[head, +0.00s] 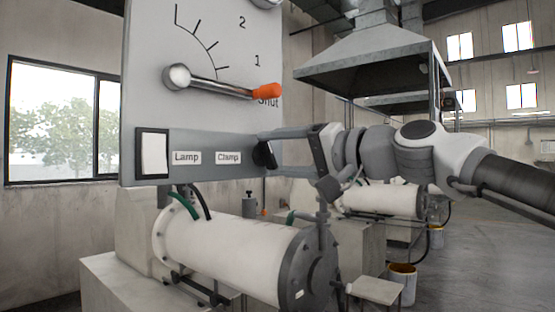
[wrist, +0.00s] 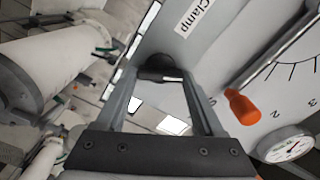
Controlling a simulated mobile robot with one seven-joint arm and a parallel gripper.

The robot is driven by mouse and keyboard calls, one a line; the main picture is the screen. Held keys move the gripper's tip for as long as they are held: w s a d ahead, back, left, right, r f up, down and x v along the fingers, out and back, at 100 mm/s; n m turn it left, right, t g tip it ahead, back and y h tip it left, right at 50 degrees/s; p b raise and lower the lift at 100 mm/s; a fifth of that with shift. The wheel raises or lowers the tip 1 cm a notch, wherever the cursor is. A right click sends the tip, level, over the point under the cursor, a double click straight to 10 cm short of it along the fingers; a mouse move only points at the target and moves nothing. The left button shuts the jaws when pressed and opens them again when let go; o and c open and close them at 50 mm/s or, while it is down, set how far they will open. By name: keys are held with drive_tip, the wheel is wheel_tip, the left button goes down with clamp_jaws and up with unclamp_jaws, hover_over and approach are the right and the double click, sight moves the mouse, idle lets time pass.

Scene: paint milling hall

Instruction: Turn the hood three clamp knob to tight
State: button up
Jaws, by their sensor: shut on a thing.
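The dark clamp knob (head: 264,154) sits at the right end of the grey panel strip (head: 200,172), beside the label "Clamp" (head: 228,158). My gripper (head: 272,136) reaches in from the right, with its fingers at the knob. In the wrist view the two fingers of my gripper (wrist: 165,78) close on the dark round knob (wrist: 158,66) from both sides. The fingers hide part of the knob, and I cannot read its turn setting. No hood number is visible on the panel.
Above the knob, a lever with an orange grip (head: 266,91) points at "Shut", close over my gripper. A white lamp switch (head: 153,153) is at the strip's left. A white cylinder (head: 225,250) lies below. A pail (head: 402,283) stands on the floor at right.

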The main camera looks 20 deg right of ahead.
drive_tip(key=m, duration=0.5)
drive_tip(key=shift+f+m, duration=0.1)
drive_tip(key=shift+m, duration=0.2)
idle(0.4)
drive_tip(key=o, duration=1.4)
drive_tip(key=v, duration=1.7)
drive_tip(key=shift+s+d+b, duration=0.15)
drive_tip(key=shift+b, duration=0.25)
